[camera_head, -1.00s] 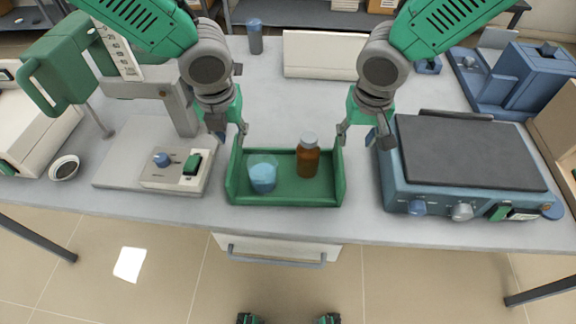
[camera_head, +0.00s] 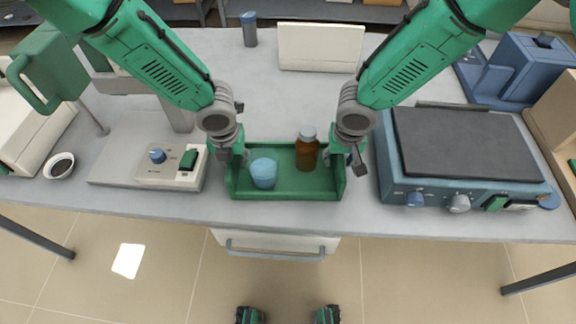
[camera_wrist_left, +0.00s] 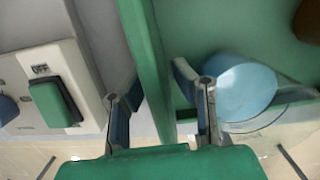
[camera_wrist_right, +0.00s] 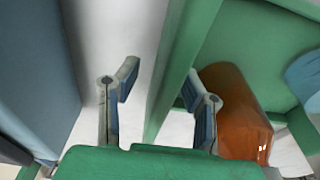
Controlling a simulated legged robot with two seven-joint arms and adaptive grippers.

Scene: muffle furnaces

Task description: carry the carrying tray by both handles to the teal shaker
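The green carrying tray (camera_head: 290,195) stands on the bench, holding a blue-topped beaker (camera_head: 264,173) and an upright brown bottle (camera_head: 307,155). My left gripper (camera_head: 238,160) is at the tray's left end. In the left wrist view its spread fingers (camera_wrist_left: 160,95) stand on either side of the end wall. My right gripper (camera_head: 345,160) is at the right end. In the right wrist view its spread fingers (camera_wrist_right: 160,90) straddle that wall too. Neither is closed on the tray. The teal shaker (camera_head: 470,150), with a dark flat top, stands right of the tray.
A grey balance-like device (camera_head: 160,165) with a green switch stands left of the tray. A white box (camera_head: 320,47) and a dark, blue-capped bottle (camera_head: 249,28) are behind. A blue device (camera_head: 525,75) stands at the back right.

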